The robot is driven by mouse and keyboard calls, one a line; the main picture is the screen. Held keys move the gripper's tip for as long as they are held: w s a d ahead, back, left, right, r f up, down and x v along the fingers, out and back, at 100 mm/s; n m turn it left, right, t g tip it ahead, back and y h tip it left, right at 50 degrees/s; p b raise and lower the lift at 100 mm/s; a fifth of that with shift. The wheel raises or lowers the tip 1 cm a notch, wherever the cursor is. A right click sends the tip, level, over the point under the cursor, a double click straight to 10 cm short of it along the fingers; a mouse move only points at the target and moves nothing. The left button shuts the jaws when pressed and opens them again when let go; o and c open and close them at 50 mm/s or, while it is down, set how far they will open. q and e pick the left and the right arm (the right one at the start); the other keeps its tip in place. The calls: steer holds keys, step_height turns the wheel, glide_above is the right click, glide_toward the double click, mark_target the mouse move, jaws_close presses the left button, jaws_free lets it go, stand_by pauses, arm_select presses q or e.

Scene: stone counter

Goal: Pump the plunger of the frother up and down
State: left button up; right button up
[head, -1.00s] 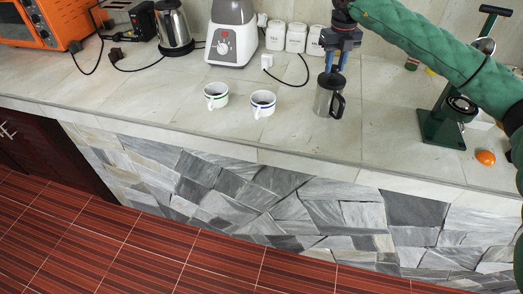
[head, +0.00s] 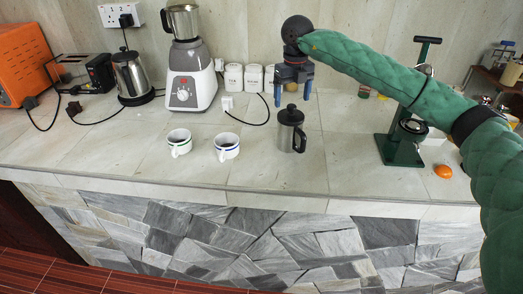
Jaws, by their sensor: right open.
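The frother (head: 285,135) is a dark metal jug with a black side handle, standing upright on the stone counter in the head view. Its black plunger knob (head: 291,108) shows on top. My right gripper (head: 292,102) hangs above it, pointing down, with its two blue fingers apart on either side in the picture and nothing between them that I can see held. Whether the fingertips are level with the knob is hard to tell. My left gripper is not in view.
A blender (head: 190,85), kettle (head: 131,78) and white canisters (head: 234,78) stand behind. A green press (head: 400,148) and an orange fruit (head: 443,171) are at right.

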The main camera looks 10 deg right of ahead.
steer(key=shift+r+p, duration=0.55)
steer(key=shift+r, duration=1.85)
steer(key=shift+f, duration=0.1)
